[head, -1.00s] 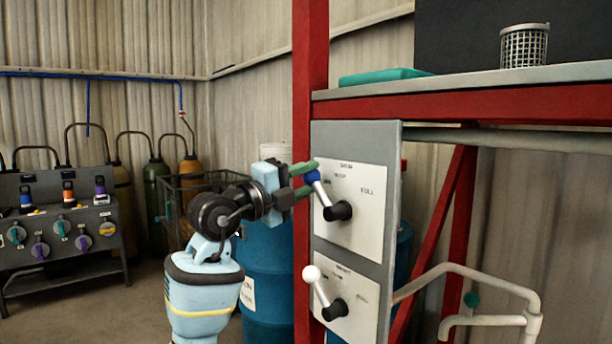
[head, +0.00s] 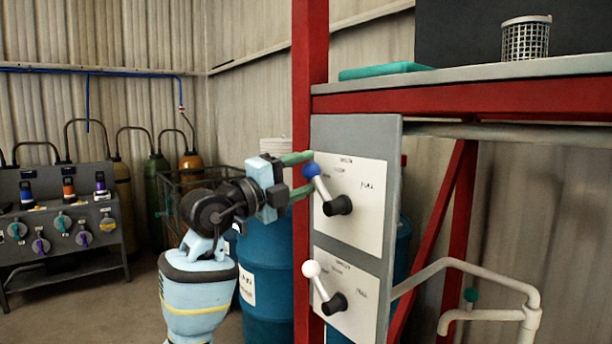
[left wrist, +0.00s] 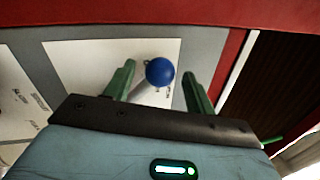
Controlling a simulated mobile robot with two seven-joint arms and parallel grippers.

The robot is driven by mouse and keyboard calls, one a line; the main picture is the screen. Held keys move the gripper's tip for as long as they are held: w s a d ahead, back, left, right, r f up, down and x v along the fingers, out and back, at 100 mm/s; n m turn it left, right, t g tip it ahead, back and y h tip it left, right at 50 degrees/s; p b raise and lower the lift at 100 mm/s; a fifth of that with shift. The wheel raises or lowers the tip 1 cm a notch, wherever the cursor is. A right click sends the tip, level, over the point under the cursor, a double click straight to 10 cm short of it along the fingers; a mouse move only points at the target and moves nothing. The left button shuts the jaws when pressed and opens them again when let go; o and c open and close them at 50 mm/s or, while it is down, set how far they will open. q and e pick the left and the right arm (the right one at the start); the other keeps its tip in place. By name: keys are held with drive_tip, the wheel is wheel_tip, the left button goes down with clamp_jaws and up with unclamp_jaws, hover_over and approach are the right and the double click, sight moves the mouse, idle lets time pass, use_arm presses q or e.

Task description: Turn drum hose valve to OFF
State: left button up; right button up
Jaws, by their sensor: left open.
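A grey panel (head: 355,133) carries two lever valves on white plates. The upper lever has a blue ball knob (head: 311,171) and leans up and left from its black hub (head: 338,205). The lower lever has a white ball knob (head: 311,268) and leans the same way from its hub (head: 335,304). The plate lettering is too blurred to read surely. My left gripper (head: 305,174) is open at the upper lever. In the left wrist view, the blue knob (left wrist: 160,71) sits between the green fingers (left wrist: 159,83), with gaps on both sides. My right gripper is not in view.
A red post (head: 309,60) stands at the panel's left edge, close to my left fingers. A red-edged bench (head: 480,105) runs above. Blue drums (head: 265,270) stand behind my arm. White pipe (head: 470,270) juts out at lower right.

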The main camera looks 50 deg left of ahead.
use_arm(q)
drive_tip(key=b+v, duration=0.1)
drive_tip(key=v, duration=0.5)
drive_tip(key=shift+s+f, duration=0.15)
drive_tip(key=shift+s, duration=0.25)
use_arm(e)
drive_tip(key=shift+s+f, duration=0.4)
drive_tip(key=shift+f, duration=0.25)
